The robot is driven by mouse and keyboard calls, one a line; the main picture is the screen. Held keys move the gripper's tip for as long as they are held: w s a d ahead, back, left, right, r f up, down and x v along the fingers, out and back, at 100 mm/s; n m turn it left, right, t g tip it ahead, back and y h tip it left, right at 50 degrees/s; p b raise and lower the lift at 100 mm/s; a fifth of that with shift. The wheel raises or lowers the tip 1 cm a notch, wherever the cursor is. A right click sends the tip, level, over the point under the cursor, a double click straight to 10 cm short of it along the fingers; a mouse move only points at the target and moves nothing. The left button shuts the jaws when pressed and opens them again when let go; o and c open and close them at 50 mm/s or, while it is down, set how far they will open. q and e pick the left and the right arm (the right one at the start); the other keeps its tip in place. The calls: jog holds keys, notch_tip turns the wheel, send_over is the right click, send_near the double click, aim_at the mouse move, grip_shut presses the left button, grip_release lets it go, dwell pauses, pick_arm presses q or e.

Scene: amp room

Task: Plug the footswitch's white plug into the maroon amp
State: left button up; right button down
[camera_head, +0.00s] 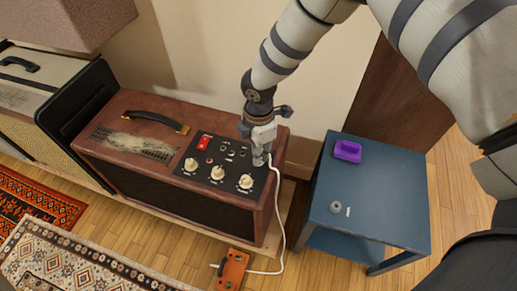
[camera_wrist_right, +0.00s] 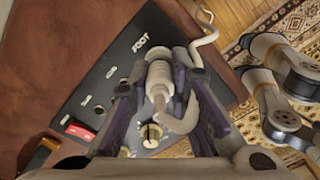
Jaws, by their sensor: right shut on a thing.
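My right gripper (camera_head: 260,158) is over the panel's right end. In the wrist view (camera_wrist_right: 160,100) it is shut on the white plug (camera_wrist_right: 160,82), whose body lies between the fingers. A "FOOT" label (camera_wrist_right: 141,44) shows on the panel beside it. The plug's tip and any socket under it cannot be made out. A white cable (camera_head: 281,225) runs down to the orange footswitch (camera_head: 231,270) on the floor.
The panel carries a red switch (camera_head: 204,142) and cream knobs (camera_head: 217,173). A blue table (camera_head: 375,195) at the right holds a purple object (camera_head: 347,150) and a small grey item (camera_head: 336,207). Another amp (camera_head: 50,100) stands at the left. Patterned rugs (camera_head: 75,260) lie in front.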

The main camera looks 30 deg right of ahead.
jog(key=shift+f, duration=0.1)
jog(key=c, duration=1.4)
grip_release()
notch_tip(320, 180, up, 12)
jog(key=shift+r, duration=0.1)
